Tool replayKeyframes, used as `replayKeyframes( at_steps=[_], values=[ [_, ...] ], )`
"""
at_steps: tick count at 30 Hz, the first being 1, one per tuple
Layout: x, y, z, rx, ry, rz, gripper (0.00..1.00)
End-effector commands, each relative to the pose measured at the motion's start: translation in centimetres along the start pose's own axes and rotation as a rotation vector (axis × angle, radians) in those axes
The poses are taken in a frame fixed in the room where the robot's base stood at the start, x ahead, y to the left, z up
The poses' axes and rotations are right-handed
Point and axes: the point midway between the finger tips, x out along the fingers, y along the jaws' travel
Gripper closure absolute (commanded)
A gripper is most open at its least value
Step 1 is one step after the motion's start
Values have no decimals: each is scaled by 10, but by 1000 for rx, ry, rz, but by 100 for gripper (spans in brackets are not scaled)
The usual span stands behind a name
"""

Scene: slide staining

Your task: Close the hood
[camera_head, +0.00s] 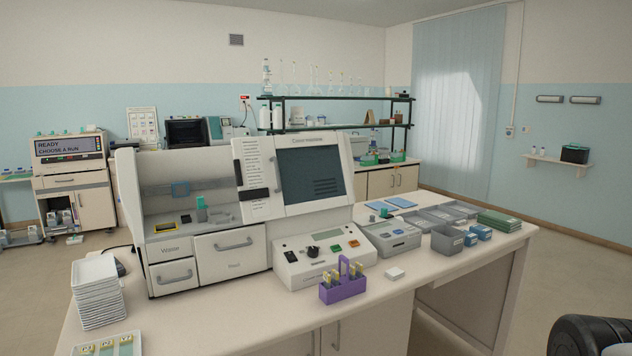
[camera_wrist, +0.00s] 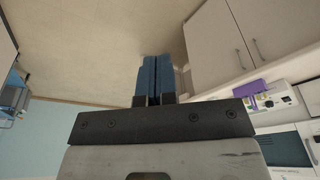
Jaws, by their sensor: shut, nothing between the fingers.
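The white staining machine (camera_head: 215,200) stands on the bench left of centre in the head view. Its left bay (camera_head: 190,195) shows open at the front, with small items inside. I cannot clearly make out the hood panel apart from the machine's body. Right of the bay is a dark screen panel (camera_head: 310,175); below the bay are drawers with grey handles (camera_head: 232,245). My gripper (camera_wrist: 152,65) shows in the wrist view with its blue fingers together and empty, away from the machine. The gripper is not visible in the head view.
On the bench stand a purple rack (camera_head: 343,288), a control box (camera_head: 325,257), a stack of white trays (camera_head: 97,290), a grey device (camera_head: 388,238) and several grey bins (camera_head: 447,238). The bench front edge is mostly clear. The wrist view shows floor and cabinet doors (camera_wrist: 240,40).

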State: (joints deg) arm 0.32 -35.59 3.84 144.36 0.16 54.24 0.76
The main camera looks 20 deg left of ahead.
Motion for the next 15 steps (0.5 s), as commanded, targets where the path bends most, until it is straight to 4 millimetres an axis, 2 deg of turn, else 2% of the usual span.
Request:
replayKeyframes(
  at_steps=[8,15],
  values=[
    [-15,-17,-44,6,-18,-67,100],
    [-33,-42,-101,14,-41,-158,100]
  ],
)
